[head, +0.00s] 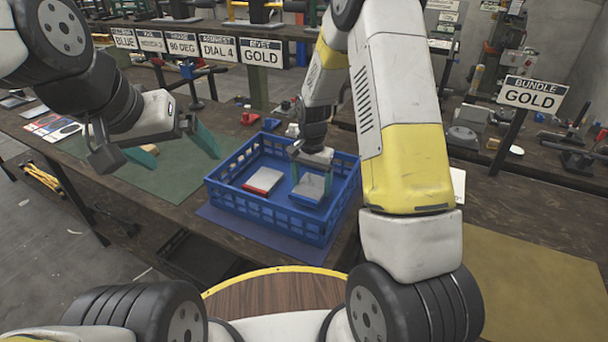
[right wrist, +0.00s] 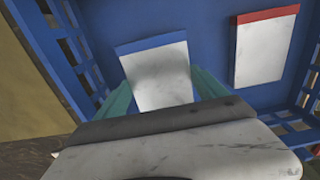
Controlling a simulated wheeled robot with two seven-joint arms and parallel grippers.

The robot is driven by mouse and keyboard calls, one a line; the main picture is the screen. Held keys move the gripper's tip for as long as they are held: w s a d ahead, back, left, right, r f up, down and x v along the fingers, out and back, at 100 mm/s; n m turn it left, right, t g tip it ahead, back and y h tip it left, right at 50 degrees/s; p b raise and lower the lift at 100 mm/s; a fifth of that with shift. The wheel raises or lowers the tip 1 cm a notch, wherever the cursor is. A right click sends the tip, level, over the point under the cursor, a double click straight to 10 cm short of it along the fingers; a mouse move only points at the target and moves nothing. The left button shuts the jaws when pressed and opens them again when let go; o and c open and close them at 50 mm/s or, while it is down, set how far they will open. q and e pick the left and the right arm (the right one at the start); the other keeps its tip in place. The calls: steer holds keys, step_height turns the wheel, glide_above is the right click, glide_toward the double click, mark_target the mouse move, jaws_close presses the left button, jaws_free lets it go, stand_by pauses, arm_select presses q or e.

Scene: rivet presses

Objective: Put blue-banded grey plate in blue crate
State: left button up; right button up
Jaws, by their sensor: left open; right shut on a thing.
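The blue crate (head: 268,217) stands on a blue mat on the bench in the head view, and its floor (right wrist: 208,40) fills much of the right wrist view. The blue-banded grey plate (head: 310,188) is inside the crate's right part. It also shows in the right wrist view (right wrist: 158,75), with its blue band at the far end. My right gripper (head: 311,178) reaches down into the crate and is shut on this plate. I cannot tell whether the plate touches the crate floor. My left gripper (head: 155,150) is open and empty above the green mat, left of the crate.
A red-banded grey plate (head: 264,181) lies in the crate, left of the blue-banded one, and is also in the right wrist view (right wrist: 264,50). Crate walls stand close around my right gripper. A "BUNDLE GOLD" sign (head: 531,94) stands at right.

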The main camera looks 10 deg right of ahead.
mark_target(311, 187)
steer(key=shift+f, duration=1.4)
steer(key=o, duration=2)
steer(key=shift+f, duration=0.15)
